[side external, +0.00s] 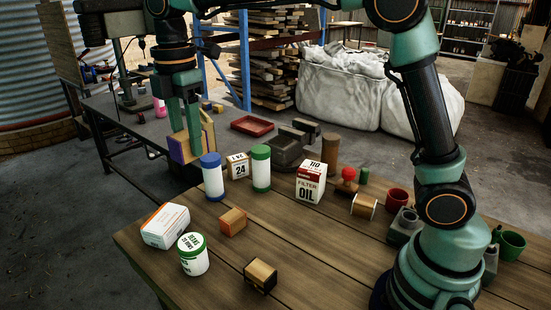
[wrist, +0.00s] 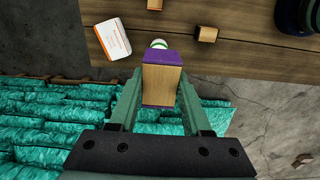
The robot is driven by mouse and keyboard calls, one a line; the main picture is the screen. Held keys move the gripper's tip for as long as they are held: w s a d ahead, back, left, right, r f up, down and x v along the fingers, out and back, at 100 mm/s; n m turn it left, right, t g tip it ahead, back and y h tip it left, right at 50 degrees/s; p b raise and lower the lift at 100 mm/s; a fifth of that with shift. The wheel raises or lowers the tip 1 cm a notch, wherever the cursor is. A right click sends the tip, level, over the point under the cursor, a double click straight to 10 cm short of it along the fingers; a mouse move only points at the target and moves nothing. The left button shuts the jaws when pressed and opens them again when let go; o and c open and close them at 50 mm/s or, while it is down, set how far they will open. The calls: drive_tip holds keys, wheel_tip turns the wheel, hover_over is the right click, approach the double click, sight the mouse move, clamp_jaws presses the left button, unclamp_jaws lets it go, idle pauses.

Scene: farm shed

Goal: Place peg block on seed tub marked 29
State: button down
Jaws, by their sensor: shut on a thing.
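The peg block (side external: 207,132) is pale wood with purple on it. My gripper (side external: 184,128) is shut on it and holds it up in the air, left of centre in the side view. In the wrist view the block (wrist: 162,84) sits between both fingers of my gripper (wrist: 160,92), with purple bands at its ends. A white seed tub (side external: 194,262) with a green lid stands upright near the table's front left; its number is too small to read surely. In the wrist view the tub (wrist: 159,43) shows just beyond the block, which partly hides it.
An orange-and-white box (side external: 166,226) stands beside the tub. A wooden cube (side external: 233,221) and a dark-sided wooden block (side external: 260,275) are nearby. A blue-lidded bottle (side external: 212,177), a green-lidded bottle (side external: 261,168) and an oil filter box (side external: 311,182) stand farther back.

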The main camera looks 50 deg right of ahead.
sight(191, 242)
drive_tip(key=a+f, duration=0.1)
drive_tip(key=f, duration=0.5)
drive_tip(key=a+f, duration=0.1)
drive_tip(key=f, duration=0.5)
drive_tip(key=a+f, duration=0.1)
drive_tip(key=f, duration=0.6)
drive_tip(key=shift+a, duration=0.4)
drive_tip(key=shift+s+f, duration=0.1)
drive_tip(key=shift+f, duration=0.05)
drive_tip(key=shift+c, duration=1.8)
unclamp_jaws()
